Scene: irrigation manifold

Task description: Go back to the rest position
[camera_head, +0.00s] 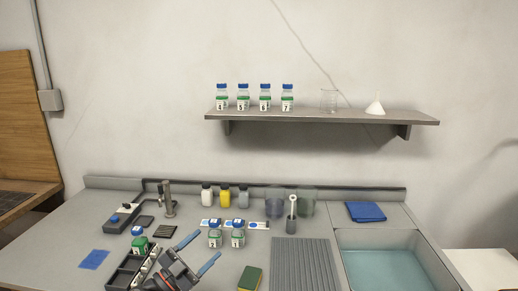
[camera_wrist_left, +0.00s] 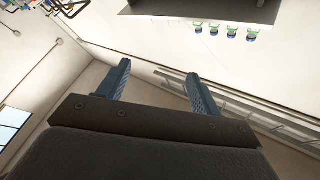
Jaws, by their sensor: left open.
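My left gripper (camera_head: 208,243) is over the front of the grey worktop (camera_head: 60,240), its two blue fingers apart and pointing away to the upper right. Nothing shows between them. In the left wrist view the gripper (camera_wrist_left: 158,70) is also open and empty, with wall and floor edges beyond. Two green-labelled bottles with blue caps, a left one (camera_head: 215,238) and a right one (camera_head: 238,238), stand near the fingertips in the head view; I cannot tell the exact gap. My right gripper is not in view.
A dark rack (camera_head: 124,272) with a bottle (camera_head: 139,243) is left of the gripper. A sponge (camera_head: 250,279), ribbed mat (camera_head: 303,262) and basin (camera_head: 392,272) lie right. Several bottles stand behind, and others on the wall shelf (camera_head: 320,116). A blue cloth (camera_head: 366,211) lies back right.

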